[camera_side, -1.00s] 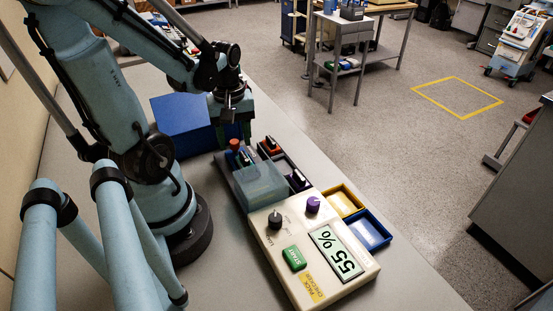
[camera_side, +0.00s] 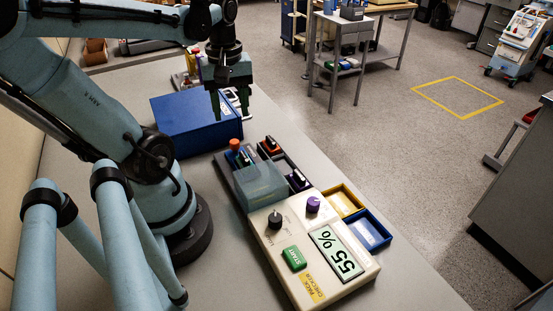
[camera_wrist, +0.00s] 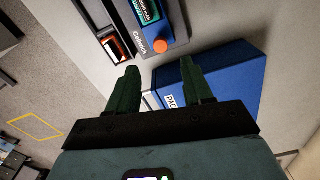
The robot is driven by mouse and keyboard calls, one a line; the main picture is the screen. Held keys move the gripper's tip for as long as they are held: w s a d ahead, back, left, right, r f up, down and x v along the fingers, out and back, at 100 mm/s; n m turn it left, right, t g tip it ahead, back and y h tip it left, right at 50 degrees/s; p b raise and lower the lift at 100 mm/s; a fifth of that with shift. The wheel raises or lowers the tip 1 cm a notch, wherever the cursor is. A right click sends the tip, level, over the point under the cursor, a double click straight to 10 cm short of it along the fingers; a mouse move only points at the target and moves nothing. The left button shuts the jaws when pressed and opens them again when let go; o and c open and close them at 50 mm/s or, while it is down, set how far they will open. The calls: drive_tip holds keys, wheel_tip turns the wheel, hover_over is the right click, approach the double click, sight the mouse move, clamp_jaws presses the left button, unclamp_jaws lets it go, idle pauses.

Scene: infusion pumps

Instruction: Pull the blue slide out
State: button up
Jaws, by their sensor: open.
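A blue box (camera_side: 180,128) stands on the bench behind the checker. In the wrist view the blue box (camera_wrist: 232,82) lies right of centre, with a white label (camera_wrist: 172,101) whose lettering is partly hidden. I cannot tell which part of it is a slide. My gripper (camera_side: 231,114) is open and empty, fingers pointing down, at the right end of the box. In the wrist view my gripper (camera_wrist: 159,66) has its right finger overlapping the box and its left finger over the bench. I cannot tell whether either touches the box.
More items stand behind my gripper.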

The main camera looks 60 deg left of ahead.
drive_tip(key=shift+r, duration=1.95)
drive_tip(key=w+d+f+m+t, duration=0.2)
drive_tip(key=w+d+m+t, duration=0.5)
drive_tip(key=w+d+m, duration=0.3)
drive_tip(key=d+m, duration=0.4)
drive_tip(key=m, duration=0.1)
drive_tip(key=shift+f+m, duration=0.35)
drive_tip(key=shift+m, duration=0.05)
